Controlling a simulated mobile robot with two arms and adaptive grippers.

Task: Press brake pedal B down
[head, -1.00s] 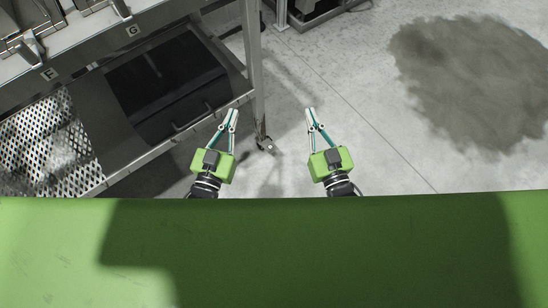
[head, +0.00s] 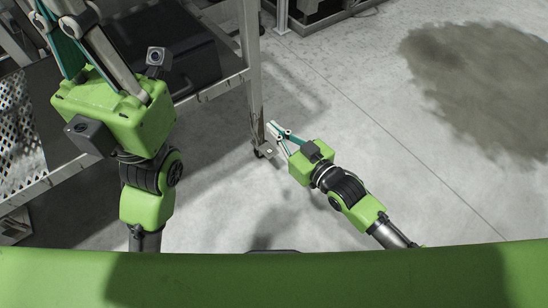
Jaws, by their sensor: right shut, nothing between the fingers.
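A caster (head: 263,151) stands at the foot of the metal frame's leg, in the middle of the head view. A small brake pedal may be on it, but it is too small to make out, and no letter B is readable. My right gripper (head: 271,127) is shut and empty, its fingertips close beside the leg just above the caster. I cannot tell whether they touch it. My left gripper (head: 58,14) is raised large at the upper left, over the frame; its fingertips are unclear near the picture edge.
The steel frame (head: 250,75) with its dark panel and perforated tray (head: 18,135) fills the left side. Open concrete floor lies to the right, with a dark stain (head: 480,85). Other equipment stands at the top.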

